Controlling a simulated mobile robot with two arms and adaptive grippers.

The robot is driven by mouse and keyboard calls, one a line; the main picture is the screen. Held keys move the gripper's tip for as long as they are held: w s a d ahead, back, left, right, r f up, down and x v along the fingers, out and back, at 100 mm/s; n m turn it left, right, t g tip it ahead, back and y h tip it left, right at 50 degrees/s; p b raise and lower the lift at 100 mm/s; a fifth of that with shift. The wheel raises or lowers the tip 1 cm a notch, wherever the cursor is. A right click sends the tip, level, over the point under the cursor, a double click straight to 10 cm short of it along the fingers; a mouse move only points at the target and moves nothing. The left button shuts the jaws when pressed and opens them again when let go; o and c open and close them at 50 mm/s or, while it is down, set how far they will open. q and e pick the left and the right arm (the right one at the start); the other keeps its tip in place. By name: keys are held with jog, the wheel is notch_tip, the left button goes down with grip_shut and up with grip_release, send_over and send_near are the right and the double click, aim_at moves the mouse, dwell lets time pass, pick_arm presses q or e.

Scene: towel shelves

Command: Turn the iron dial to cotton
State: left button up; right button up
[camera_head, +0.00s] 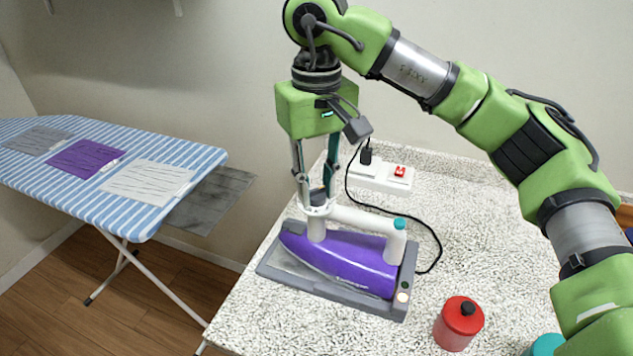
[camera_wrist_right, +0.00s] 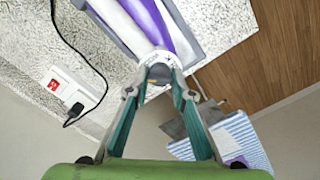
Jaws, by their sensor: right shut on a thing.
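A purple iron with a white handle (camera_head: 345,264) lies on a grey stand (camera_head: 333,291) on the speckled counter. Its dial (camera_wrist_right: 158,73) is a dark knob at the front end of the handle; in the head view it is partly hidden by the fingers. My right gripper (camera_head: 317,198) points down from above, with its fingers on either side of the dial and shut on it. It also shows in the right wrist view (camera_wrist_right: 157,82). The dial's markings are too small to read. My left gripper is in neither view.
A white power strip with a red switch (camera_head: 399,172) and a black cord (camera_head: 412,219) lie behind the iron. A red jar (camera_head: 458,323) and a teal lid (camera_head: 547,345) are at the front right. A striped ironing board (camera_head: 205,160) stands left.

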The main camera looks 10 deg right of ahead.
jog(key=n, duration=0.4)
jog(key=shift+n, duration=2.2)
jog(key=o, duration=1.1)
jog(key=shift+o, duration=0.2)
